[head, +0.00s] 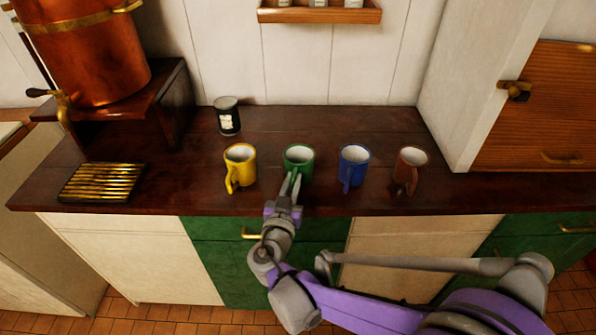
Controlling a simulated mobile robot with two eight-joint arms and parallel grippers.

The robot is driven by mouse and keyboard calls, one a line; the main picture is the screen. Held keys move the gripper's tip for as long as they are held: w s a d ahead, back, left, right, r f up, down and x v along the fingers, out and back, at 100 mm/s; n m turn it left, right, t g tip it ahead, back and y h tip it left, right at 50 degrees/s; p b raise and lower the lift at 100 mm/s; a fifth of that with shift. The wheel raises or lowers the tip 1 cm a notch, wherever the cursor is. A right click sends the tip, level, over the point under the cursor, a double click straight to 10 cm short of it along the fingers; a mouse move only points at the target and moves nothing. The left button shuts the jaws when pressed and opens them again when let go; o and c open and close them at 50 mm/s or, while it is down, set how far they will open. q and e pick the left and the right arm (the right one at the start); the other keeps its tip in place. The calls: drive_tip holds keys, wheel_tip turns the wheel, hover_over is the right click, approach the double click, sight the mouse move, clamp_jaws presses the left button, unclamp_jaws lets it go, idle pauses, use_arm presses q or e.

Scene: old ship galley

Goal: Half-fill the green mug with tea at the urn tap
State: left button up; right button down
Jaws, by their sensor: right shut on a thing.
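The green mug (299,157) stands upright on the dark wooden counter, between the yellow mug and the blue mug. My right gripper (294,186) reaches it from the front and is shut on its front side, where the handle would be; the fingers hide that part. The mug's white inside looks empty. The copper urn (98,62) stands on a raised wooden stand at the left, with its brass tap (63,106) at its lower left. A slatted brass drip tray (101,183) lies on the counter below. My left gripper is not in view.
A yellow mug (240,163), a blue mug (353,163) and a brown mug (410,169) share the row. A black tin (228,116) stands behind the yellow mug. A white cabinet (480,80) bounds the right. The counter between tray and yellow mug is clear.

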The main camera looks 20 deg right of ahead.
wheel_tip(320, 180, up, 10)
drive_tip(key=shift+r+p, duration=0.1)
drive_tip(key=shift+p, duration=1.1)
